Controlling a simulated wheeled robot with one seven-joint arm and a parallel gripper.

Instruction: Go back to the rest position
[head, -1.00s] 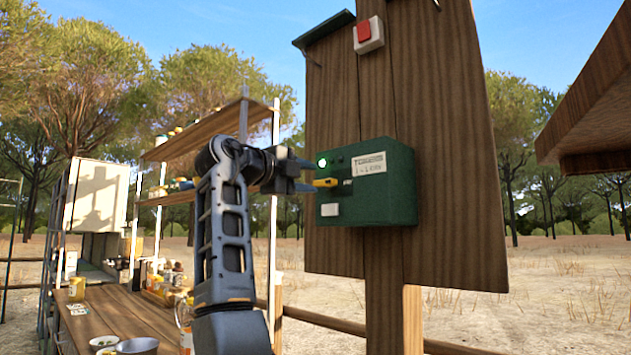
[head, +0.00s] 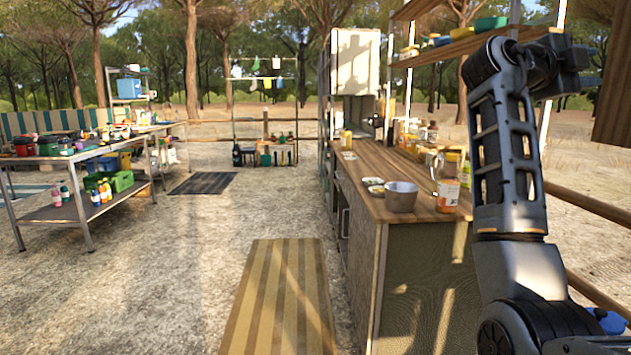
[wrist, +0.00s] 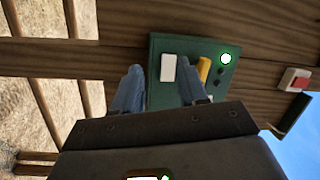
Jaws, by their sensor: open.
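My gripper (wrist: 160,88) is open in the wrist view, with its two fingers spread and nothing seen between them. Beyond the fingers is a green box (wrist: 211,49) with a white button (wrist: 168,67), a yellow lever (wrist: 204,70) and a lit light (wrist: 226,58). The right finger overlaps part of the box close to the lever; I cannot tell how wide the gap is. In the head view my arm is raised at the right, and the box is out of that picture.
A wooden counter (head: 385,172) with a metal bowl (head: 401,196) and a jar (head: 447,195) stands left of my arm. A shelf (head: 455,45) is behind it. A red switch (wrist: 295,79) is on the boards. A striped mat (head: 280,300) lies on open ground.

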